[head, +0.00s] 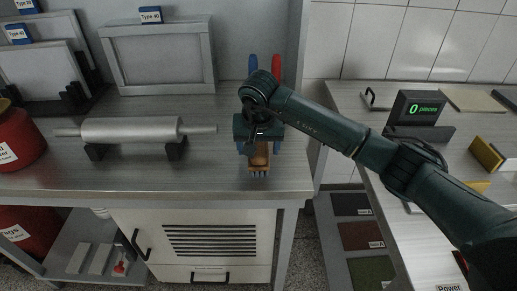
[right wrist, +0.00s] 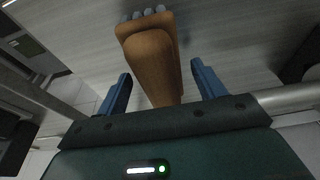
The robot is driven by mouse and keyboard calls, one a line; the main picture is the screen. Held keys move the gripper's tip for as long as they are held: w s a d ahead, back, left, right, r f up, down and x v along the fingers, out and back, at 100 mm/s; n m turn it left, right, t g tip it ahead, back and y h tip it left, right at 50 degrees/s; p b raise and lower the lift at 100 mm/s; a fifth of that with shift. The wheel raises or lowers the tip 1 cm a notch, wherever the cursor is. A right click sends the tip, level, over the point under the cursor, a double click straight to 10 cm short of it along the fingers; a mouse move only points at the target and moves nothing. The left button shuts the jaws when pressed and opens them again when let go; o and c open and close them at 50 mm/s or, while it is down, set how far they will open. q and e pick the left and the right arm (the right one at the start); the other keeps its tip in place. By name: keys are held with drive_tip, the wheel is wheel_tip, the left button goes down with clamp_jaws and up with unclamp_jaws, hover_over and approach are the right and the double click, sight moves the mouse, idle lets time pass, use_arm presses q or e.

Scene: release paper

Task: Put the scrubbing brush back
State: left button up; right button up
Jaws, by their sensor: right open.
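The scrubbing brush (head: 259,163) has a wooden body and grey bristles, and is at the right end of the grey workbench, near its front edge. My right gripper (head: 259,150) is over the brush and hides much of it. In the right wrist view the brush (right wrist: 153,60) lies between the two blue fingers of the open gripper (right wrist: 161,72), with gaps on both sides. Its bristles point away from the gripper. I cannot tell whether the brush rests on the bench. My left gripper is not in view.
A metal roller (head: 130,130) lies on dark supports left of the brush. A framed screen (head: 158,58) stands behind it. Blue (head: 253,64) and red (head: 277,67) handles stand upright behind my gripper. A counter display (head: 416,108) is on the right table. Bench between roller and brush is clear.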

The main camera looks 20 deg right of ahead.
drive_tip(key=v, duration=1)
drive_tip(key=shift+s+r, duration=0.15)
drive_tip(key=shift+r, duration=0.25)
